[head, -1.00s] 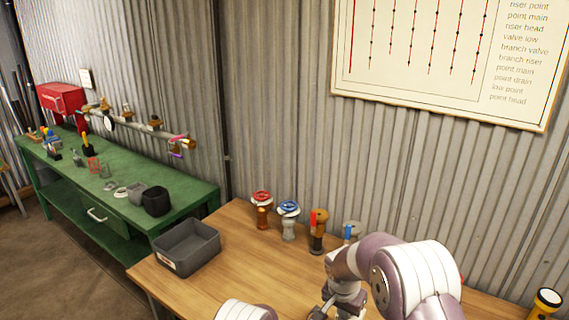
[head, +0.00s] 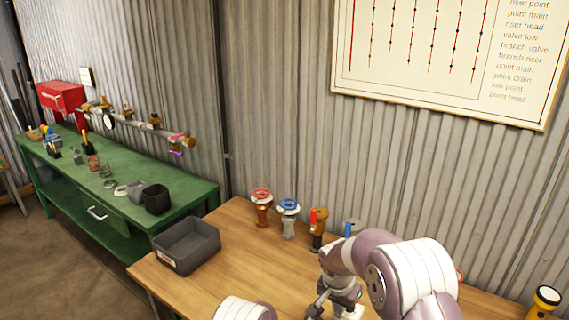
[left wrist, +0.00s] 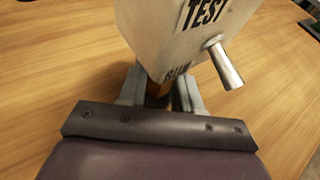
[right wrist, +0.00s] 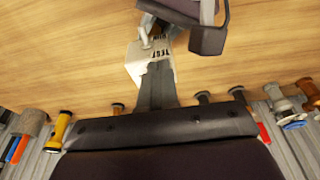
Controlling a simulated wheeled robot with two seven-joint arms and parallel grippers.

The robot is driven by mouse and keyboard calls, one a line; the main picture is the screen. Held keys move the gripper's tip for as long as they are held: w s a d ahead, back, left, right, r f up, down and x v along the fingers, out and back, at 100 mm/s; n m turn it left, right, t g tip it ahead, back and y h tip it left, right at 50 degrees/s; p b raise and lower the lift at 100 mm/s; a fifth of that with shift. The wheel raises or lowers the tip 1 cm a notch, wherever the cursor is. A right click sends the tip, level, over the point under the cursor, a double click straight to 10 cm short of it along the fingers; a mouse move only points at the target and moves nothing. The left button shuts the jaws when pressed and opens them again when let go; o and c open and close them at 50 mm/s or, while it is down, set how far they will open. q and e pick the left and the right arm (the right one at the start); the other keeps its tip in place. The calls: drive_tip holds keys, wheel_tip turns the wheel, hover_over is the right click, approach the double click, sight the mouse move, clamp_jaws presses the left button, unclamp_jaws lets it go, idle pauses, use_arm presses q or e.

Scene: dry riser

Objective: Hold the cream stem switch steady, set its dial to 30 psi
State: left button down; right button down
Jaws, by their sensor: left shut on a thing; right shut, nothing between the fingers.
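The cream stem switch (left wrist: 185,35) is a pale box with TEST and RUN lettering and a metal peg on its side. In the left wrist view my left gripper (left wrist: 160,92) is shut on its lower stem, just above the wooden bench. The switch also shows in the right wrist view (right wrist: 135,62), beside my left gripper. My right gripper (right wrist: 157,68) is shut and empty, its fingertips at the switch and overlapping it in view. I cannot tell whether they touch. In the head view my right gripper (head: 322,303) is partly hidden. The dial reading is not visible.
A row of valves, including a red-wheeled one (head: 262,205) and a blue-wheeled one (head: 288,217), stands along the wall. A grey bin (head: 187,246) is at the bench's left edge. A yellow torch (head: 543,302) stands at right. A green workbench (head: 190,197) is beyond.

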drive_tip(key=shift+w+d+v, duration=0.1)
drive_tip(key=shift+w+v, duration=0.05)
drive_tip(key=shift+v, duration=0.7)
drive_tip(key=shift+w+d+v, duration=0.15)
drive_tip(key=shift+w+v, duration=0.05)
drive_tip(key=shift+v, duration=0.7)
drive_tip(key=shift+w+d+v, duration=0.1)
drive_tip(key=shift+w+v, duration=0.05)
drive_tip(key=shift+v, duration=0.7)
drive_tip(key=shift+r, duration=0.2)
drive_tip(key=shift+s+d+f, duration=0.2)
drive_tip(key=shift+d+f, duration=0.2)
drive_tip(key=shift+f, duration=0.65)
drive_tip(key=shift+s+d+f, duration=0.2)
drive_tip(key=shift+d+f, duration=0.2)
drive_tip(key=shift+f, duration=0.6)
drive_tip(key=shift+s+d+f, duration=0.2)
drive_tip(key=shift+d+f, duration=0.2)
drive_tip(key=shift+f, duration=0.65)
drive_tip(key=shift+w+a, duration=0.2)
drive_tip(key=shift+a, duration=0.1)
drive_tip(key=shift+w+a, duration=0.45)
drive_tip(key=shift+a, duration=0.15)
drive_tip(key=shift+w+r, duration=0.1)
drive_tip(key=shift+w, duration=0.05)
